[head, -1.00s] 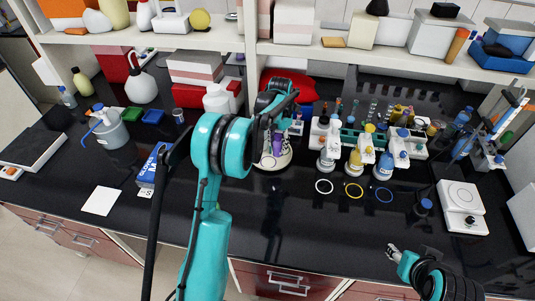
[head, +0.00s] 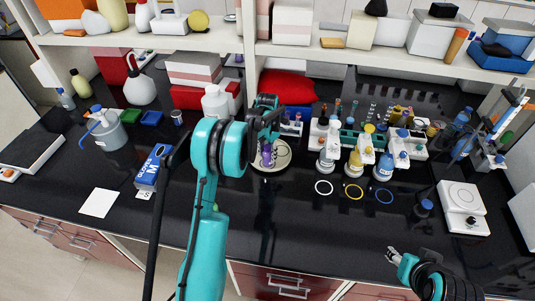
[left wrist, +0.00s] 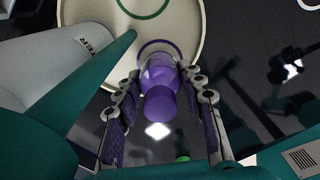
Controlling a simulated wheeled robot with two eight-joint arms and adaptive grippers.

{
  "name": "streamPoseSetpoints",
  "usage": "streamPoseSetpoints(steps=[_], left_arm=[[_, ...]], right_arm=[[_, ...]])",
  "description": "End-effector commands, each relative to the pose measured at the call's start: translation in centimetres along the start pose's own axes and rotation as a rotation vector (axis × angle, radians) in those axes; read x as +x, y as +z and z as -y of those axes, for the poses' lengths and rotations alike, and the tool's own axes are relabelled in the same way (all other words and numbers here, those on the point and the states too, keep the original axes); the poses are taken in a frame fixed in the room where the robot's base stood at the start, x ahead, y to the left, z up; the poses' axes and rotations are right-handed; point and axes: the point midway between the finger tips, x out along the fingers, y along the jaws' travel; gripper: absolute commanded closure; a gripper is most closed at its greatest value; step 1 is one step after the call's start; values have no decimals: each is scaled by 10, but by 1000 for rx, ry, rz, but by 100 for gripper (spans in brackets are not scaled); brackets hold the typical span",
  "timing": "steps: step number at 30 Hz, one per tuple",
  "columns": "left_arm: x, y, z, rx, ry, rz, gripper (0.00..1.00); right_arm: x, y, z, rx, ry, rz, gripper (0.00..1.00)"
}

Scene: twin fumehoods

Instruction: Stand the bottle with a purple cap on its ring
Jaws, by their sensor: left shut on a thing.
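The bottle with a purple cap (left wrist: 160,103) is upright between the fingers of my left gripper (left wrist: 160,88) in the left wrist view. The left gripper (head: 267,138) is shut on it, over the round cream tray (head: 287,157). In the left wrist view the purple ring (left wrist: 150,45) shows as an arc just beyond the bottle, on the tray; the bottle hides the rest of it. I cannot tell whether the bottle's base touches the tray. My right gripper (head: 393,254) is away from it, low at the right; its finger state is unclear.
A green ring (left wrist: 145,12) is also on the tray. A white bottle (head: 215,101) stands at its left. White, yellow and blue rings (head: 384,196) lie on the bench to the right, before several wash bottles (head: 354,163). The front middle of the bench is clear.

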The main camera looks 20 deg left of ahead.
Motion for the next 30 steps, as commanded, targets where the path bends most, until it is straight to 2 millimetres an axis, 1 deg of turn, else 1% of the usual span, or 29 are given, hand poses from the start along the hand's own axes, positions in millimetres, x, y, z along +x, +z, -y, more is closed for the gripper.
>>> streamPoseSetpoints(steps=[1,3,11,15,17,20,27,30], left_arm=[[2,0,0,0,0,0,56],[1,0,0,0,0,0,40],[1,0,0,0,0,0,40],[-6,0,0,0,0,0,40],[-14,0,0,0,0,0,40],[-34,0,0,0,0,0,40],[-88,0,0,0,0,0,40],[-105,0,0,0,0,0,40]], right_arm=[[1,1,0,0,0,0,55],[1,1,0,0,0,0,55],[1,0,0,0,0,0,55],[-4,-2,0,0,0,0,55],[-4,-3,0,0,0,0,55],[-6,-4,0,0,0,0,55],[-11,-8,0,0,0,0,55],[-13,-9,0,0,0,0,55]])
